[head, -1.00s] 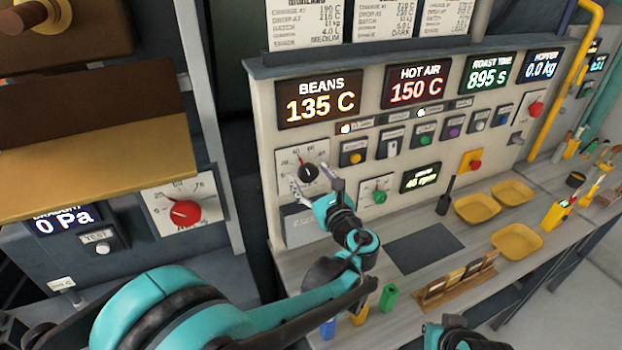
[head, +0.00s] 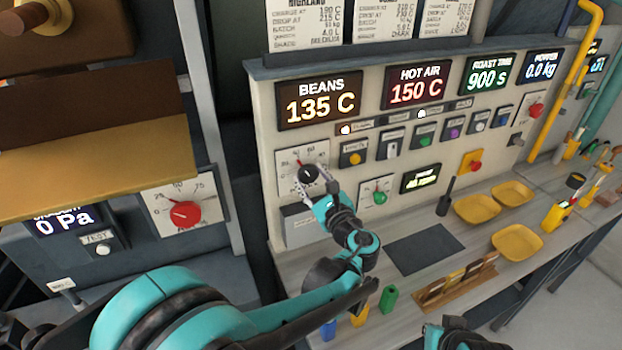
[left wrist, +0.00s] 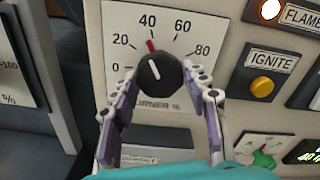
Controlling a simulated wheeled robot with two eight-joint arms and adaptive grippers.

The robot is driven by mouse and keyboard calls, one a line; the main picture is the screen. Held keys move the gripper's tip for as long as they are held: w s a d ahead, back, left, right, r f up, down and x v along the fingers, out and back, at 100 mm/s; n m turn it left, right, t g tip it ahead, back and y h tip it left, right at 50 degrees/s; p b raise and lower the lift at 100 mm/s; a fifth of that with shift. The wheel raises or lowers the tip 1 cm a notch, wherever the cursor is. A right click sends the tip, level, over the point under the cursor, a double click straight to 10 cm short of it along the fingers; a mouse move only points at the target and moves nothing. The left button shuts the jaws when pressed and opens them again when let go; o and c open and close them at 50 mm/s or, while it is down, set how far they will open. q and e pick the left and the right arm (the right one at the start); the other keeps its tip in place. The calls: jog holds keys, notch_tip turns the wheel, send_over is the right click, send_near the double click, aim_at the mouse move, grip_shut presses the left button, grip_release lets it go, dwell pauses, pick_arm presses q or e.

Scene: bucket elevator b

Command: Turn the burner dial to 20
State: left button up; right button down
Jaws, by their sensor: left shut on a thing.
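The burner dial is a black knob (head: 308,174) on a white scale plate (head: 290,158) at the left of the cream panel. In the left wrist view the knob (left wrist: 157,72) shows a white line and a red pointer tip, which stands close to 40 on the scale. My left gripper (head: 316,186) is shut on the knob; in the left wrist view its two fingers (left wrist: 158,80) are on either side of it. The lower part of the plate is partly hidden by the fingers. Part of my right arm's end (head: 452,336) shows at the bottom edge; its fingers are not clear.
A red dial (head: 186,213) stands on a separate panel to the left. The yellow IGNITE button (left wrist: 262,88) and a smaller green dial (head: 379,197) are right of the burner dial. A grey box (head: 299,226) juts out below it. Yellow trays (head: 477,209) lie on the bench.

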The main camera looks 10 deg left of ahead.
pick_arm(q)
jog(key=n, duration=0.5)
jog(key=shift+n, duration=0.3)
dwell(0.5)
jog(key=o, duration=1.2)
jog(key=shift+c, duration=0.2)
jog(key=shift+d, duration=0.1)
jog(key=v, duration=1.2)
